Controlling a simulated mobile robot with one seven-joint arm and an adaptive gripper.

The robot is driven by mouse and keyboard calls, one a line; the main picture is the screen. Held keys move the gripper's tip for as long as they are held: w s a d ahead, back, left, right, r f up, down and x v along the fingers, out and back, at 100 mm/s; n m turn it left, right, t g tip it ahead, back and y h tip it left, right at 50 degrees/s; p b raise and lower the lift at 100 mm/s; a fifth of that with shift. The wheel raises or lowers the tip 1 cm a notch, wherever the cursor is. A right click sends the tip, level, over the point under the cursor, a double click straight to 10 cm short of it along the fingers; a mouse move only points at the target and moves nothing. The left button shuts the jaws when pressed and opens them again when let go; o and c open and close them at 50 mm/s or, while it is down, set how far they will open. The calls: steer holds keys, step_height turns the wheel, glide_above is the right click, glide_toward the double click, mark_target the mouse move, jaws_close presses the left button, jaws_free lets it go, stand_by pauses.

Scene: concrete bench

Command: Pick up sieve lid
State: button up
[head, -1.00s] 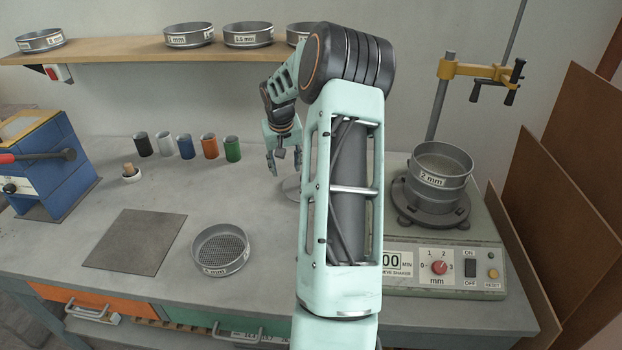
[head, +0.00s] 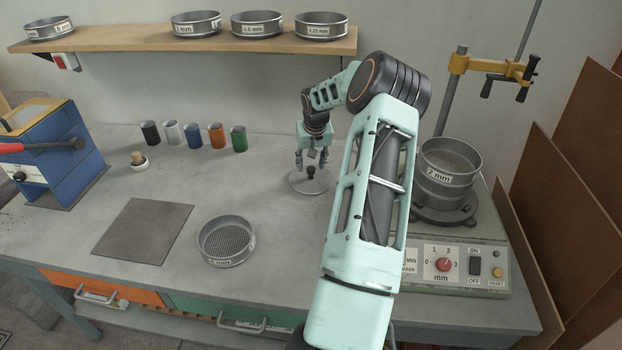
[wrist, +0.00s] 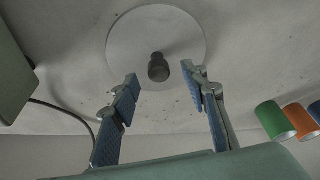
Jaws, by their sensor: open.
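The sieve lid (head: 303,186) is a flat grey disc with a dark knob (head: 310,171) at its centre, lying on the bench. In the wrist view the lid (wrist: 185,35) shows as a pale round disc with its dark knob (wrist: 158,68). My gripper (head: 312,160) is above the lid with its fingers pointing down, close to the knob. In the wrist view my gripper (wrist: 160,84) is open and empty, with one finger to each side of the knob. I cannot tell exactly how high the fingertips are.
A 2 mm sieve (head: 448,176) sits on the shaker (head: 465,262) at right. Several coloured cups (head: 193,136) stand left of the lid, and a loose sieve (head: 226,240) lies in front. More sieves line the shelf (head: 130,42). Bench around the lid is clear.

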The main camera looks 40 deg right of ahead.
mark_target(311, 168)
steer(key=shift+x, duration=1.85)
steer(key=shift+d, duration=0.1)
jaws_close()
